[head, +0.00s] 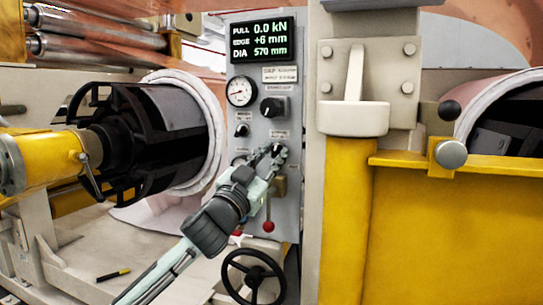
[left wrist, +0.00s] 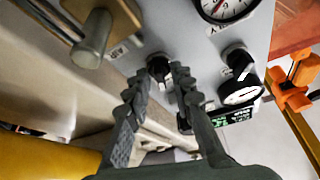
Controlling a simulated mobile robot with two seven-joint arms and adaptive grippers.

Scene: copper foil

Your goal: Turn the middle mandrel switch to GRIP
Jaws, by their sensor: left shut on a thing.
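The grey control panel (head: 285,205) stands in the middle of the head view, with several black knobs on it. My left gripper (head: 277,152) reaches up to the panel from the lower left. Its fingertips are shut on a small black switch knob, mostly hidden by the fingers in the head view. In the left wrist view the knob (left wrist: 159,68) sits between the tips of my left gripper (left wrist: 158,80). Its pointer and label are too small to read. A larger black knob (head: 273,107) and a small black knob (head: 242,130) sit above and to the left. My right gripper is not in view.
A display (head: 262,41) reads PULL 0.0 kN, EDGE +6 mm, DIA 570 mm, above a round gauge (head: 241,91). A red-ended lever (head: 268,226) and a black handwheel (head: 254,276) are below. A dark mandrel (head: 165,125) is left; a yellow frame (head: 455,230) is right.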

